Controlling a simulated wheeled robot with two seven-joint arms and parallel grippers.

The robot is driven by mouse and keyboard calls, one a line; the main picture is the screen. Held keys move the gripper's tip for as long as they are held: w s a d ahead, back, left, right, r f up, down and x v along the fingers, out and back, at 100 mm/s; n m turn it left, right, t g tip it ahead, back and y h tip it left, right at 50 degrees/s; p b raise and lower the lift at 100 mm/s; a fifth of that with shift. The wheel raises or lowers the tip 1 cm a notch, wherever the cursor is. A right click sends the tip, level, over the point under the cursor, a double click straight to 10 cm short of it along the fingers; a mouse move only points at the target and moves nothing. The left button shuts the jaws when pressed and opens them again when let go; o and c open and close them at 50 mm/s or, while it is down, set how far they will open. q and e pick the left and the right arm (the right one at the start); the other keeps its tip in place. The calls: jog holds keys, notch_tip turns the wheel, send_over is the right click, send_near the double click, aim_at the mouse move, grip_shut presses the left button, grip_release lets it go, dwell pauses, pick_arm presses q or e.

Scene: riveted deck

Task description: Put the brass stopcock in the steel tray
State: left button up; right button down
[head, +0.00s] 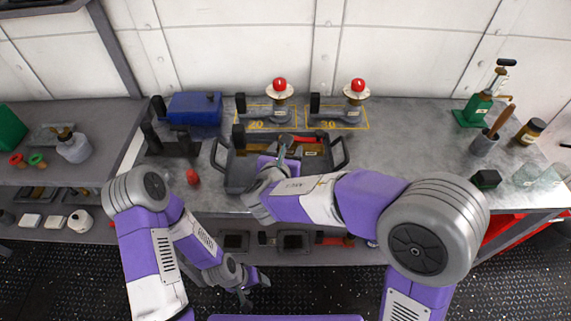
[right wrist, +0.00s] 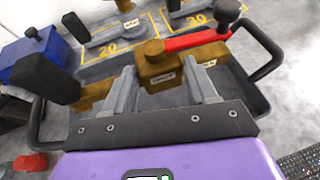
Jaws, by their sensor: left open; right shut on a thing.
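The steel tray (head: 233,181) is a dark grey, two-handled tray on the bench; its rim and right handle also show in the right wrist view (right wrist: 262,92). My right gripper (head: 286,152) reaches over the tray. In the right wrist view its fingers (right wrist: 164,90) are shut on the brass stopcock (right wrist: 160,70), a labelled brass body with a red lever and dark knob. The stopcock is within the tray's outline; whether it touches the floor is hidden. My left gripper (head: 252,285) is open and empty, low in front of the bench.
Two grey fittings with red knobs (head: 279,86) (head: 357,86) stand on yellow-marked spots 20 and 30 behind the tray. A blue box (head: 194,108) is at back left, a red-capped item (head: 192,177) left of the tray.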

jog(key=shift+f+b, duration=0.9)
jog(key=shift+f, duration=1.35)
jog(key=shift+f, duration=0.1)
jog(key=shift+c, duration=1.5)
grip_release()
jog(key=shift+f, duration=0.1)
jog(key=shift+r, duration=0.2)
jog(key=p+v, duration=0.3)
jog(key=v, duration=0.9)
